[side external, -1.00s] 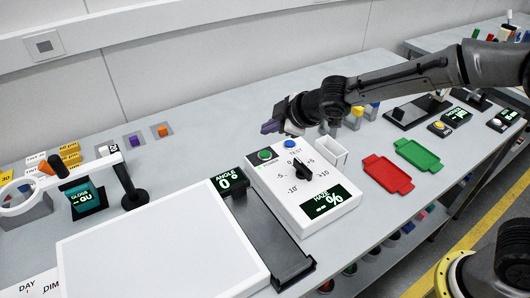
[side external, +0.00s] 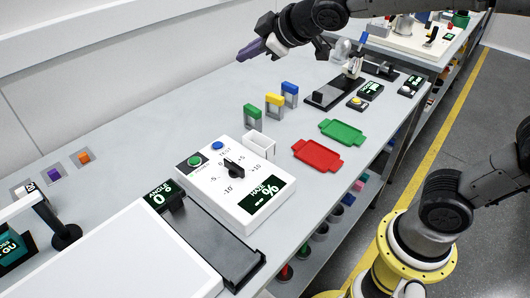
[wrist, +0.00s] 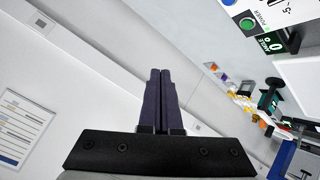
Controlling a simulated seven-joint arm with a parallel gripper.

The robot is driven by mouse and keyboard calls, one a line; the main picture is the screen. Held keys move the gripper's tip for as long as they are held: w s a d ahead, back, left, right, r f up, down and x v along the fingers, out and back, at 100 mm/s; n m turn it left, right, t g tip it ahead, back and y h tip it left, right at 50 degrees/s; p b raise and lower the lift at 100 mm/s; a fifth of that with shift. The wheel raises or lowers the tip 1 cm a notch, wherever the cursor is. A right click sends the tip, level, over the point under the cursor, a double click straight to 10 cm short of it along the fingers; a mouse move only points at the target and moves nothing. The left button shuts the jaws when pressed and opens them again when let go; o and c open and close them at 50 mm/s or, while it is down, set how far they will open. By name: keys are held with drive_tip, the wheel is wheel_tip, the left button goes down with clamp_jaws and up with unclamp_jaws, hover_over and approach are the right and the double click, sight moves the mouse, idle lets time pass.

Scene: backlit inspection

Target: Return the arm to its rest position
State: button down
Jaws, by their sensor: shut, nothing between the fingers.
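My gripper (side external: 251,50) is at the upper middle of the side external view, raised above the back of the bench and clear of everything on it. Its purple fingers point left and slightly down. In the wrist view the two purple fingers (wrist: 160,72) lie side by side, closed with nothing between them. My dark arm reaches in from the upper right, and my yellow-ringed base stands on the floor at the lower right.
A light panel (side external: 130,255) lies front left. The wall is behind.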

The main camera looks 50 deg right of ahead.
drive_tip(key=s+d+r+m+h, duration=0.1)
drive_tip(key=s+d+m, duration=0.15)
drive_tip(key=s, duration=0.25)
drive_tip(key=s+d+r+m, duration=0.1)
drive_tip(key=s+d, duration=0.2)
drive_tip(key=s, duration=0.2)
drive_tip(key=s+f+m+g, duration=0.1)
drive_tip(key=s+f+g, duration=0.1)
drive_tip(key=s+f, duration=0.3)
drive_tip(key=s+f+m+g+y, duration=0.1)
drive_tip(key=s+f, duration=0.4)
drive_tip(key=s, duration=0.8)
drive_tip(key=shift+s+a+f+m+g, duration=0.3)
drive_tip(key=shift+m+g, duration=0.35)
drive_tip(key=shift+g, duration=0.55)
